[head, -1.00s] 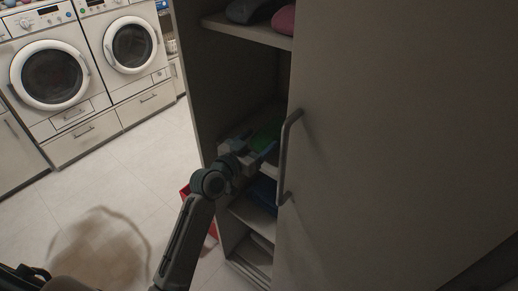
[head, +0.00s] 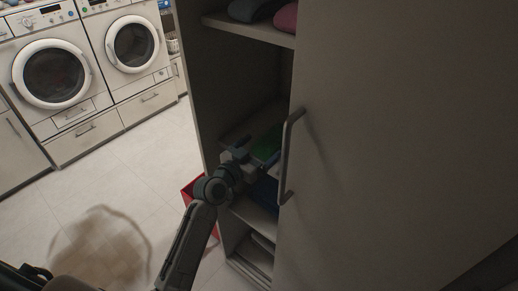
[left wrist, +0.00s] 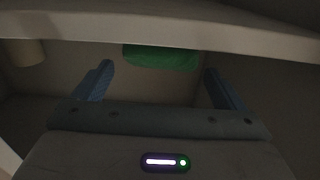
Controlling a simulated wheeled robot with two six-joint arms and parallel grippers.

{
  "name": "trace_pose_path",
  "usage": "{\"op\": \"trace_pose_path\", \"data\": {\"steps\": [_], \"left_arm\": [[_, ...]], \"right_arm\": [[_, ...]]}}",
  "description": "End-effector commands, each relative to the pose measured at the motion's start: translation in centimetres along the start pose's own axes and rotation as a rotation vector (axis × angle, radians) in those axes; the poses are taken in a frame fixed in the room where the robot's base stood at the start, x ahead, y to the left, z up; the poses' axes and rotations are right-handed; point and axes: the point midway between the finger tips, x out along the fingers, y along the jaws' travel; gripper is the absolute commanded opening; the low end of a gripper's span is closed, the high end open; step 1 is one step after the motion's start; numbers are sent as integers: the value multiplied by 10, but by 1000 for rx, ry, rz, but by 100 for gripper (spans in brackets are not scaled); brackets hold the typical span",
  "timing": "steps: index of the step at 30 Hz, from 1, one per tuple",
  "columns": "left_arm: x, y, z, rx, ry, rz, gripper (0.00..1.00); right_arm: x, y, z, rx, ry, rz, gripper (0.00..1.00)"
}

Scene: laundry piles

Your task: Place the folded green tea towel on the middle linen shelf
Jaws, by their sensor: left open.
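The green tea towel (head: 267,146) lies inside the tall cabinet on its middle shelf (head: 238,133), partly hidden by the door and my gripper. In the left wrist view the green towel (left wrist: 160,57) shows beyond and between my fingertips, with a gap to both. My left gripper (head: 257,162) is at the cabinet opening, just in front of and below the towel. Its blue fingers (left wrist: 165,82) are spread with nothing between them. My right gripper is in neither view.
The cabinet door (head: 400,130) with its handle (head: 287,155) fills the right side. The upper shelf (head: 245,29) holds dark and pink folded cloths (head: 286,18). Dark blue cloth (head: 264,193) lies below. A red container (head: 190,190) stands beside the cabinet.

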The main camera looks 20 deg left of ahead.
Motion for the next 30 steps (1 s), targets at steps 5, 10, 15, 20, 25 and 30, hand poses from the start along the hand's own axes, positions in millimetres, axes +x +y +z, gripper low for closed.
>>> {"op": "trace_pose_path", "data": {"steps": [5,10,15,20,25,30], "left_arm": [[-6,0,0,1,-2,0,92],[-40,0,1,5,-3,0,92],[-78,0,1,5,-3,0,92],[-104,0,0,4,-3,0,92],[-118,0,-2,2,-1,0,92],[-120,0,-2,-1,1,0,92]], "right_arm": [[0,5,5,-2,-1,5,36],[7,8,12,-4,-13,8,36],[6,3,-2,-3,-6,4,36],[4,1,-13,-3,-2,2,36],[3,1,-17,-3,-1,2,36],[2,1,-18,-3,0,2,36]]}}
